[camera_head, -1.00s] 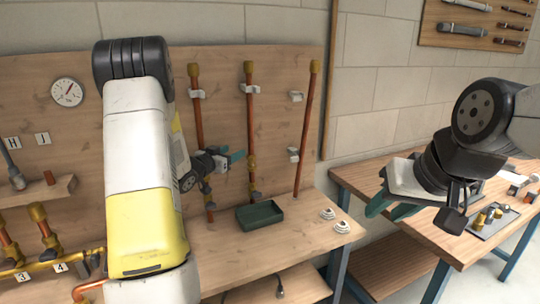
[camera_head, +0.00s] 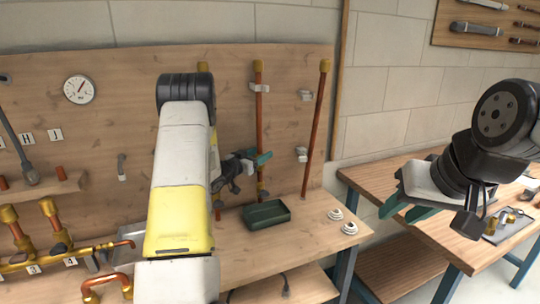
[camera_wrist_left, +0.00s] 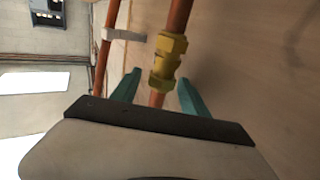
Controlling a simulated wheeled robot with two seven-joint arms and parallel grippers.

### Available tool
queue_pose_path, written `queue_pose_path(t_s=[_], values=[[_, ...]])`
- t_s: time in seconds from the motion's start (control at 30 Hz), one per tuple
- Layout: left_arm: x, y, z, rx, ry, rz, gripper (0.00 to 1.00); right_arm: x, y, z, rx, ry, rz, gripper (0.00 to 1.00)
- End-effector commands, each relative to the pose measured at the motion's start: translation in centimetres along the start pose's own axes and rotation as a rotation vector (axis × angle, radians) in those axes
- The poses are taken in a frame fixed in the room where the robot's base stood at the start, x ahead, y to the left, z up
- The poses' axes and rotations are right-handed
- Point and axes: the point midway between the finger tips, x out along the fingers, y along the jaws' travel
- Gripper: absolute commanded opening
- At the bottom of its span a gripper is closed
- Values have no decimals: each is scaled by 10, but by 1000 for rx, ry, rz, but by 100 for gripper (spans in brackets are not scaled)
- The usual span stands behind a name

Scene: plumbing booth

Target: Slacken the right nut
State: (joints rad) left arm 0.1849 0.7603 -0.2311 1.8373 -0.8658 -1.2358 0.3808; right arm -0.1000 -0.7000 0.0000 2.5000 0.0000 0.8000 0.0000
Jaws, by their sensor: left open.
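A brass fitting with two hex nuts, an upper nut (camera_wrist_left: 172,44) and a lower nut (camera_wrist_left: 161,78), sits on a copper pipe in the left wrist view. My left gripper (camera_wrist_left: 160,92) is open, its teal fingers on either side of the pipe near the lower nut; contact cannot be told.
A green tray (camera_head: 265,222) and two white round parts (camera_head: 342,221) rest on the bench below. Another copper pipe (camera_head: 316,120) stands to the right, with a white clip (camera_head: 301,154) beside it. A second table (camera_head: 390,185) is at the right.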

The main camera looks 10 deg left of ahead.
Motion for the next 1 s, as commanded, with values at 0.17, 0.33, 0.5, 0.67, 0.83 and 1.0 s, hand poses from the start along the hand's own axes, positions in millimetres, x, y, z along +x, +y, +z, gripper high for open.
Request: queue_pose_path(t_s=[0.17, 0.33, 0.5, 0.67, 0.83, 1.0], values=[[0, 0, 0, 0, 0, 0, 53, 0, 0, 0, 0, 0, 0, 36], [0, 0, 0, 0, 0, 0, 25, 0, 0, 0, 0, 0, 0, 36], [0, 0, 0, 0, 0, 0, 0, 0, 0, 0, 0, 0, 0, 36], [0, 0, 0, 0, 0, -6, 0, 0, 0, 0, 0, 0, 0, 36], [0, 1, 0, -1, 0, -45, 0, 0, 0, 0, 0, 0, 0, 36], [0, 1, 0, -4, -1, -139, 0, 0, 0, 0, 0, 0, 0, 36]])
